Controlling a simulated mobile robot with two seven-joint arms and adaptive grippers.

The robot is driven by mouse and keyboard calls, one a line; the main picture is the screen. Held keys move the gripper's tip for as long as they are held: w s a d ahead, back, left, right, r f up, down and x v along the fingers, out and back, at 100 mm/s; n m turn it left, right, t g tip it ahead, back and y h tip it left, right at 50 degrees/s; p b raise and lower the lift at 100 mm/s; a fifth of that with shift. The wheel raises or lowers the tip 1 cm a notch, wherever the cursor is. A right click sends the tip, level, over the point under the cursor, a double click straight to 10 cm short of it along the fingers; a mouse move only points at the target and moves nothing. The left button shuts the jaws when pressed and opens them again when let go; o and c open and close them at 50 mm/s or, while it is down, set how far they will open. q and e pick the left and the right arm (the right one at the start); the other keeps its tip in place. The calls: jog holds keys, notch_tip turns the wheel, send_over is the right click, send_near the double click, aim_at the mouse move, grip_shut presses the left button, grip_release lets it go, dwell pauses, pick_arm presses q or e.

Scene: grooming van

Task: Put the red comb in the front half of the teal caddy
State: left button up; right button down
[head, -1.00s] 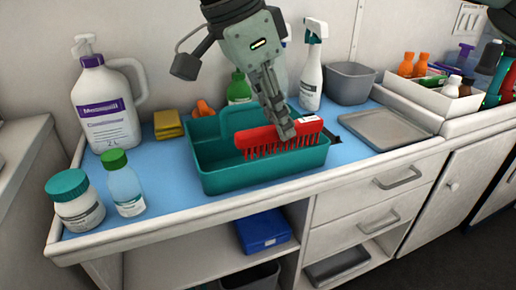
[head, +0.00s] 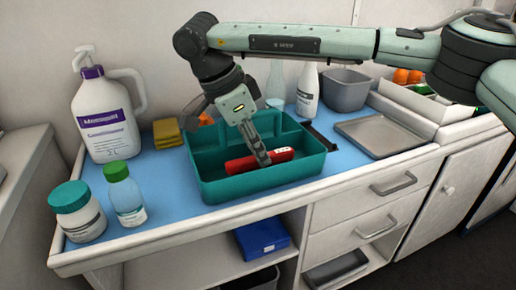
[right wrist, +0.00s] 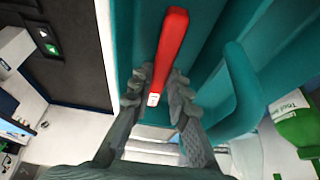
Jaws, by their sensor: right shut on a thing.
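The red comb (head: 281,156) is down inside the front half of the teal caddy (head: 222,193), below the rim level. Its teeth are hidden behind the caddy's front wall. Whether the comb touches the caddy floor cannot be told. My left gripper is not in view.
A large white jug (head: 105,115) and two smaller containers stand left of the caddy. A yellow sponge (head: 166,133), a white spray bottle (head: 307,90) and a grey bin (head: 346,88) stand behind it. A grey tray (head: 384,136) lies to the right.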

aim_at(252, 157)
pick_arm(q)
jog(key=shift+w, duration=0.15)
pick_arm(e)
jog(key=shift+f, duration=0.1)
jog(key=shift+f, duration=0.1)
jog(key=c, duration=1.5)
grip_release()
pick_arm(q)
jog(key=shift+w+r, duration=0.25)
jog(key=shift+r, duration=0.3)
pick_arm(e)
jog(key=shift+o, duration=0.2)
jog(key=shift+r, duration=0.35)
jog(key=v, duration=0.3)
jog(key=shift+a, duration=0.1)
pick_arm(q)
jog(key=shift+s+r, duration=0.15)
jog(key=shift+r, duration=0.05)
pick_arm(e)
jog(key=v, duration=0.8)
jog(key=shift+s+a+r, duration=0.15)
jog(key=shift+a+r, duration=0.05)
jog(key=shift+r, duration=0.1)
